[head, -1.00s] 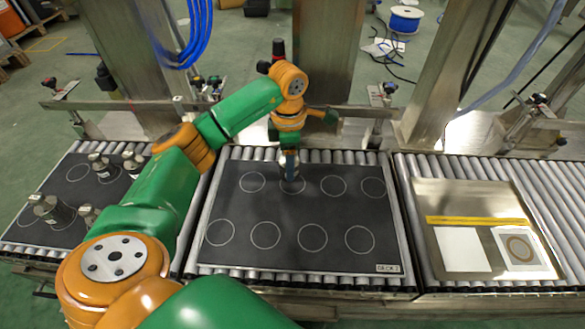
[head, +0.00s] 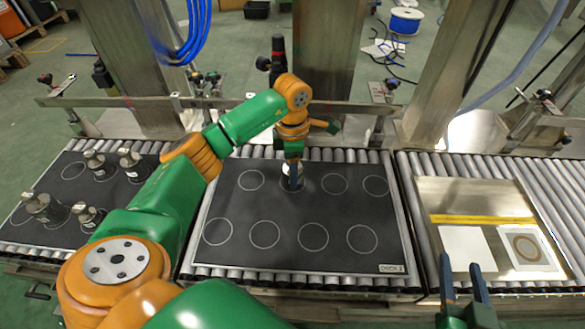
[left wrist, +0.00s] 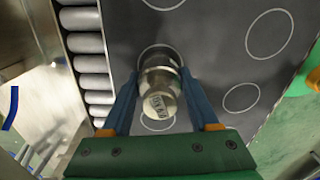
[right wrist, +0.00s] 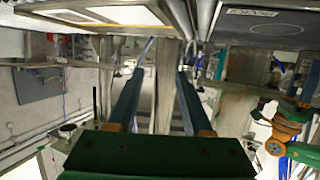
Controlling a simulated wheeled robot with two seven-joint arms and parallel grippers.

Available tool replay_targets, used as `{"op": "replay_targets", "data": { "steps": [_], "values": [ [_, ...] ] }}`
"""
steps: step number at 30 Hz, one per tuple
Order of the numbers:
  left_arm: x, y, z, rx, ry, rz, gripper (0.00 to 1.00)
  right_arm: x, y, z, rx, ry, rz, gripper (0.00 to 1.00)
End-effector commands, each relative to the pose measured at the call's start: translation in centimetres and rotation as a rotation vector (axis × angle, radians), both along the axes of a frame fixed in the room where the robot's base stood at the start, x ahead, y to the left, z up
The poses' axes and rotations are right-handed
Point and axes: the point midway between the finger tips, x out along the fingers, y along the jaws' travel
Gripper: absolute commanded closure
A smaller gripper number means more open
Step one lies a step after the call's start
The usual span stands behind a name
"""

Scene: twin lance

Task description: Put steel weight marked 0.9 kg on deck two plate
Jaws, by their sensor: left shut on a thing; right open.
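The steel weight (left wrist: 162,88) is a shiny cylinder between my left gripper's fingers in the left wrist view. Its label is upside down and seems to read 0.9 kg. My left gripper (head: 293,182) is shut on it, over the second circle of the far row on the deck two plate (head: 285,208). This plate is dark, with two rows of white circles and a DECK 2 label. The weight is upright; I cannot tell whether it touches the plate. My right gripper (head: 462,264) is open and empty, low at the right; its fingers show in the right wrist view (right wrist: 157,75).
Several steel weights (head: 46,207) stand on another dark plate (head: 62,190) at the left. A steel tray (head: 475,200) with a yellow strip and two white cards lies on the right rollers. Upright posts and a rail stand behind. The other deck two circles are empty.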

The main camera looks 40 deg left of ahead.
Motion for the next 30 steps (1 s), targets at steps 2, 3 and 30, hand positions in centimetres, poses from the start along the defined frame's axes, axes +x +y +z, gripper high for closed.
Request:
{"op": "replay_targets", "data": {
  "steps": [2, 3, 30],
  "values": [
    [0.0, 0.0, 0.0, -0.001, -0.002, 0.0, 1.0, 0.1, 0.0, 0.2, 0.002, -0.009, 0.0, 0.5],
    [0.0, 0.0, 0.0, 0.0, -0.001, 0.0, 1.0, 0.1, 0.0, 0.3, 0.003, -0.015, 0.0, 0.5],
    [0.0, 0.0, 3.5, 0.0, -0.001, 0.0, 0.09, -5.4, -2.1, -7.4, -0.091, 0.473, -0.033, 0.5]
  ]
}}
